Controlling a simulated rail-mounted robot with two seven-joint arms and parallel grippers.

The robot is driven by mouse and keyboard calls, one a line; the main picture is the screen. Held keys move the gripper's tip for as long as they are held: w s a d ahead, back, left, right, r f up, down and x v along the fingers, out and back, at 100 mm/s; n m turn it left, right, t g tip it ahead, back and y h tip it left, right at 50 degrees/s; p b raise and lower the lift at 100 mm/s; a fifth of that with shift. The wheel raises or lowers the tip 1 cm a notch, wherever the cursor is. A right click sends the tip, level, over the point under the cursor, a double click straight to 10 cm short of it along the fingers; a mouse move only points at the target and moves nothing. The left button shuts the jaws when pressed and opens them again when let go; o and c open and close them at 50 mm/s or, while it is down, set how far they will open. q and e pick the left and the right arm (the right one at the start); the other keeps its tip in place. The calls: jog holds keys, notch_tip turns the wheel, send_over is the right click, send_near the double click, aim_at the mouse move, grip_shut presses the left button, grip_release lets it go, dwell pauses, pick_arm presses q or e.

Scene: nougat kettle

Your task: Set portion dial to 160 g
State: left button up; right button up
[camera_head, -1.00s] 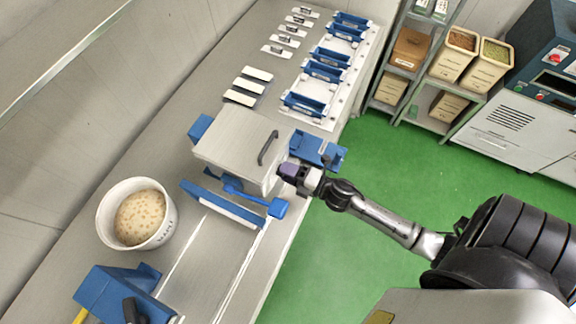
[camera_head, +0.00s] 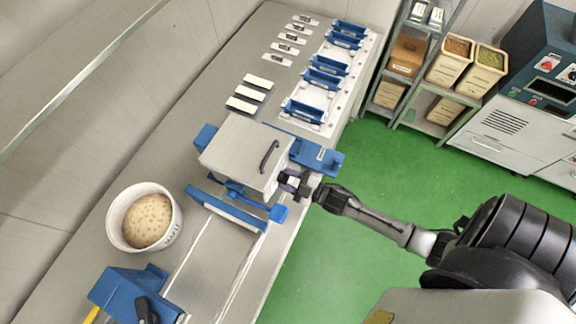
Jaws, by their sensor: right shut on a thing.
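The portioning machine is a light grey box (camera_head: 236,150) with a dark handle on its lid and blue parts around it, standing on the long counter. My right gripper (camera_head: 289,182) is at the box's front right side and shut on a small part there, which I take to be the portion dial. The gripper covers the dial, so its marks and setting cannot be read. A blue lever (camera_head: 278,212) sticks out just below the gripper. My left gripper is not in view.
A white tub of nut-flecked mass (camera_head: 145,217) stands left of the machine. A blue device (camera_head: 128,292) is at the near end. Blue-walled trays (camera_head: 304,111) and pale cards (camera_head: 248,94) lie beyond the box. Green floor (camera_head: 370,165) is free on the right.

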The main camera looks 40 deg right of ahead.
jog(key=shift+m, duration=0.7)
jog(key=shift+m+p, duration=0.3)
jog(key=o, duration=0.9)
jog(key=b+v, duration=0.3)
jog(key=v, duration=1.1)
jog(key=shift+w, duration=0.1)
